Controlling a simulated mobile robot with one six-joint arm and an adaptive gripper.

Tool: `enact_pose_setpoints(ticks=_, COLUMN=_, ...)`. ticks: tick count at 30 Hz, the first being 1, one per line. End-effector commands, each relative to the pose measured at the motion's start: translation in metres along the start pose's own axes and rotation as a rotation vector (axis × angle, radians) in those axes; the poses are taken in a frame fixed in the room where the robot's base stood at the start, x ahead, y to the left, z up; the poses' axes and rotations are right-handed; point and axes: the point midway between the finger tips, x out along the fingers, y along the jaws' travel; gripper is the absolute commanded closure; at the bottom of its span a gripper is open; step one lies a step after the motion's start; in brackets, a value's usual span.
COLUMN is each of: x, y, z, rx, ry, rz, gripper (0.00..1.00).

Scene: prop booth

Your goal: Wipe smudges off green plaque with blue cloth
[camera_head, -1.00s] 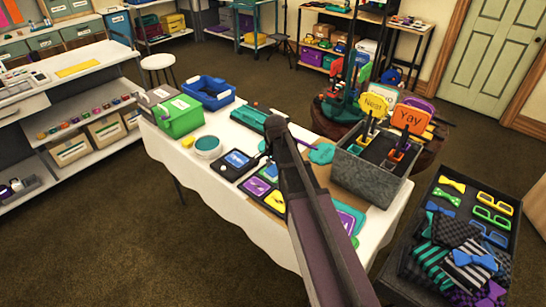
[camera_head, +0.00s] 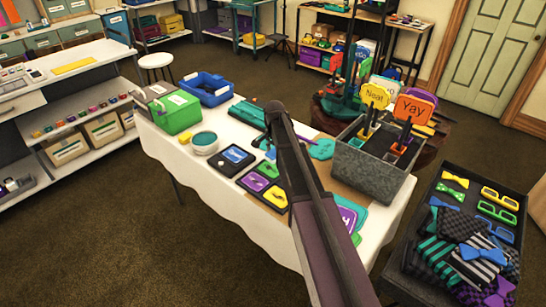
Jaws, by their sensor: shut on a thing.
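My arm crosses the middle of the view and hides most of my gripper (camera_head: 264,141), of which only a small dark part shows at the arm's left side. A small blue patch (camera_head: 271,154) shows right below it and looks like the blue cloth in its jaws; its shape is mostly hidden. A black tray of coloured plaques (camera_head: 241,181) lies on the white table just below. A green plaque (camera_head: 268,170) seems to lie in its upper part, close under the blue patch; contact cannot be told. Smudges are too small to make out.
The white-clothed table (camera_head: 215,187) also holds a green box (camera_head: 180,117), a blue bin (camera_head: 207,94), a round teal-topped tub (camera_head: 204,143) and a dark tray with a blue piece (camera_head: 235,157). A grey sign bin (camera_head: 370,178) stands right of my arm.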

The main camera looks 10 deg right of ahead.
Motion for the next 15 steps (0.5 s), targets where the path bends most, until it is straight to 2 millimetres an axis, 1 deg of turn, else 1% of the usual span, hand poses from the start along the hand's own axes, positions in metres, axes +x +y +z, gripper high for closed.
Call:
enact_pose_setpoints(ticks=1, x=0.0042, y=-0.0053, z=-0.0051, rx=0.000, ry=0.000, rz=0.000, gripper=0.68)
enact_pose_setpoints(ticks=3, x=0.0051, y=-0.0075, z=-0.0077, rx=-0.001, ry=0.000, rz=0.000, gripper=0.68)
enact_pose_setpoints(ticks=15, x=0.0053, y=-0.0079, z=-0.0078, rx=-0.002, ry=0.000, rz=0.000, gripper=0.68)
